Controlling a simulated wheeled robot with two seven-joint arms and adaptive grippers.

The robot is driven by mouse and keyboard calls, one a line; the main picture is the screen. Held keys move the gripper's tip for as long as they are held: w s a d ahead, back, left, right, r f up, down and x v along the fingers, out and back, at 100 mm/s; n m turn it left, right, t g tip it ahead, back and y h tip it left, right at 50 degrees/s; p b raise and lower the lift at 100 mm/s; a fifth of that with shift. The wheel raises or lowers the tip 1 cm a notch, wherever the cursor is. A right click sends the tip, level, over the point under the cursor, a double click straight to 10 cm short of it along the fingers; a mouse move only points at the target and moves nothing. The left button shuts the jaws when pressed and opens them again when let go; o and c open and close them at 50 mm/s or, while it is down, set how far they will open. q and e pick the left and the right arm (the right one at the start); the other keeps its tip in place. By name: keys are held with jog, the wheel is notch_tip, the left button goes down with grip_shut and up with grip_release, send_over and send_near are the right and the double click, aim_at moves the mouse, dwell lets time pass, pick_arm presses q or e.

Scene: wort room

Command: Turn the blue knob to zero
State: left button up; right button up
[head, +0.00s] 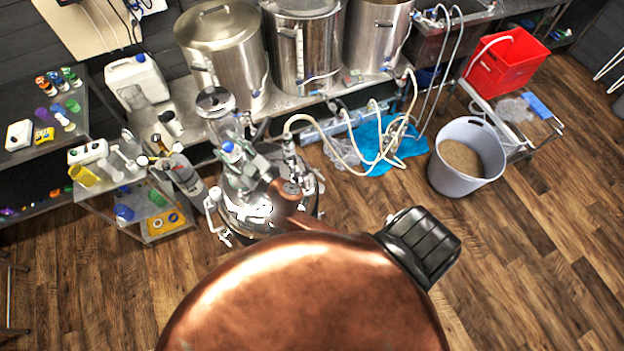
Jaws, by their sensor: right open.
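A small blue knob (228,147) shows on top of a shiny metal vessel (262,216) with a glass part above it, left of the middle in the head view. Its pointer and marks are too small to read. My right gripper (238,161) is open and close to the blue knob, among the fittings on the vessel's top. I cannot tell whether its fingers touch the knob. My left gripper is not in view.
A large copper-coloured surface blocks the near middle. Steel pots (222,50) stand along the back. A small shelf (112,192) with bottles is at left. A grey bucket (466,158) and a red crate (505,70) are at right.

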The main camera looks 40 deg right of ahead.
jog(key=shift+f+m+h+b, duration=0.1)
jog(key=shift+m+h+b, duration=0.2)
jog(key=shift+m+h, duration=0.65)
jog(key=shift+s+f+h, duration=0.1)
jog(key=shift+s+h, duration=0.25)
jog(key=shift+h, duration=0.3)
jog(key=s+b, duration=0.3)
jog(key=s, duration=0.5)
jog(key=shift+s+d+f+m+g+h, duration=0.75)
jog(key=shift+s+d+f+g, duration=0.8)
jog(key=shift+d+f, duration=1.25)
jog(key=shift+s+d+f+m+g+h, duration=0.3)
jog(key=shift+s+d+f+m+g, duration=0.85)
jog(key=shift+s+d+f, duration=1.5)
jog(key=shift+s+d+f+m+g+h, duration=0.7)
jog(key=shift+d+f+g, duration=1.15)
jog(key=shift+d, duration=1.65)
jog(key=shift+s+f+t, duration=0.25)
jog(key=shift+f+t, duration=0.05)
jog(key=shift+t, duration=0.05)
